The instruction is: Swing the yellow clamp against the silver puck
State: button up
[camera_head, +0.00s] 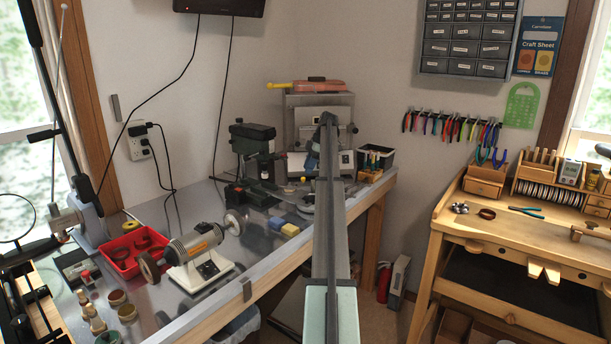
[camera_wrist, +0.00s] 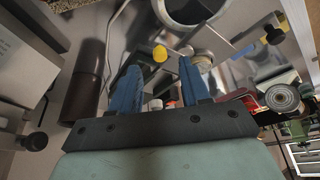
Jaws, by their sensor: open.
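My gripper (camera_wrist: 160,82) is open, with its two blue fingers apart and nothing held between them. In the head view it is over the back of the grey bench, largely hidden by my arm. A small yellow piece (camera_wrist: 160,53), which seems to be the yellow clamp, shows beyond the fingers in the wrist view, in the gap between them. A pale silver disc (camera_wrist: 203,57), likely the silver puck, is just right of it, beside the right finger; the two look apart. In the head view both are too small or hidden to tell surely.
A black bin (camera_head: 376,156) is to the right. A bench grinder (camera_head: 195,255) and a red tray (camera_head: 122,258) occupy the bench's front left. A dark cylinder (camera_wrist: 88,80) is close left in the wrist view.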

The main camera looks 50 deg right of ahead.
jog(key=shift+x, duration=2.05)
jog(key=shift+c, duration=0.3)
grip_shut()
